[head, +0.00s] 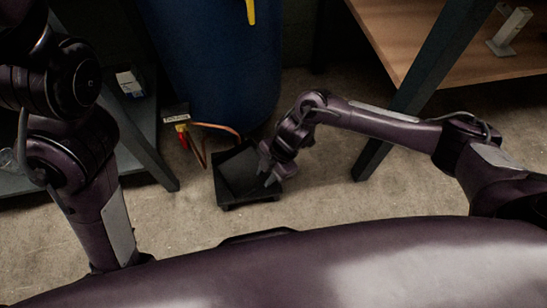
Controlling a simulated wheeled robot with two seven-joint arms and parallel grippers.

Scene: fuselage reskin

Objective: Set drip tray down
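The drip tray (232,194) is a dark, shallow, roughly square tray low down in front of the blue drum, close to the floor. My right gripper (268,178) is at the tray's right side, its fingers over or against that edge. The fingers are small and dark against the tray, so I cannot tell whether they grip the rim. I also cannot tell whether the tray's underside touches the floor. My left arm comes down at the left of the view, and its gripper is not visible.
A blue drum (215,60) stands behind the tray, with a copper-coloured line and a red and yellow fitting (182,130) beside it. A wooden-topped bench (400,35) with a dark leg (415,95) is at right. A dark shelf (145,115) is at left. Concrete floor (320,205) is clear around the tray's front.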

